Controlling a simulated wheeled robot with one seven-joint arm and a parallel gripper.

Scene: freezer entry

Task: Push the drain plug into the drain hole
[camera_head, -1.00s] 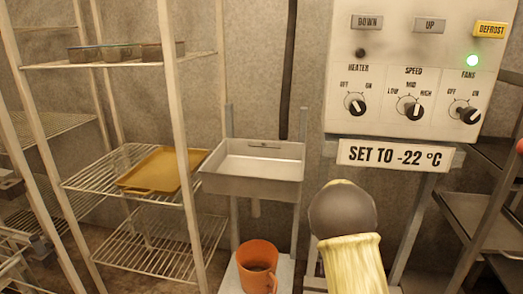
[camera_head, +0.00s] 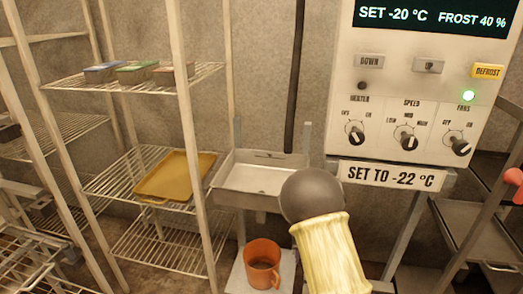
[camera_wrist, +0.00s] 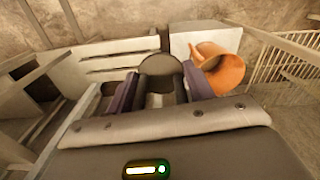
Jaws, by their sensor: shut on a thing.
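My gripper (camera_wrist: 158,92) shows in the wrist view, with its two dark purple fingers shut on a dark grey, round-topped thing (camera_wrist: 160,66), which I take to be the drain plug. In the head view my gripper is hidden behind the dark, rounded end of my arm and its yellow sleeve. The shallow metal drain pan (camera_head: 243,202) hangs left of and behind my arm, its right part partly covered. I cannot make out the drain hole in either view.
An orange mug (camera_head: 262,264) stands below the pan and also shows in the wrist view (camera_wrist: 226,72). A wire rack holding a yellow tray (camera_head: 174,177) stands close on the left. The control panel (camera_head: 412,90) is above right, with its sign (camera_head: 391,176) below it.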

